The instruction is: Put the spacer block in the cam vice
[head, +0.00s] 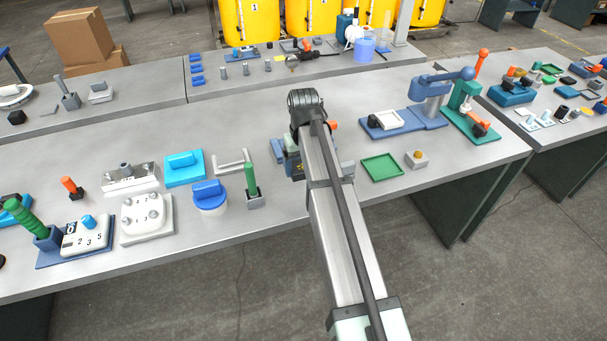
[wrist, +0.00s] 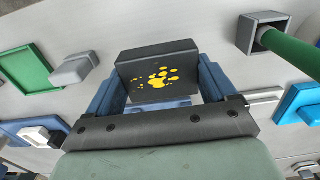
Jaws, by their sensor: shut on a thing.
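In the wrist view my gripper (wrist: 160,85) has its two blue fingers on either side of a dark grey block with yellow spots (wrist: 156,60), which I take as the spacer block, and is shut on it. In the head view the dark block (head: 296,170) shows only partly, left of my arm, low over the middle table. An orange knob (head: 333,125) shows just right of my arm and may belong to the cam vice. The vice is mostly hidden by my arm, and I cannot tell whether the block touches it.
A green tray (head: 383,167) and a grey block with a knob (head: 416,159) lie to the right. A green handle in a grey socket (head: 252,187) stands close on the left, beside a blue-lidded round pot (head: 210,197). Table is bare towards its front edge.

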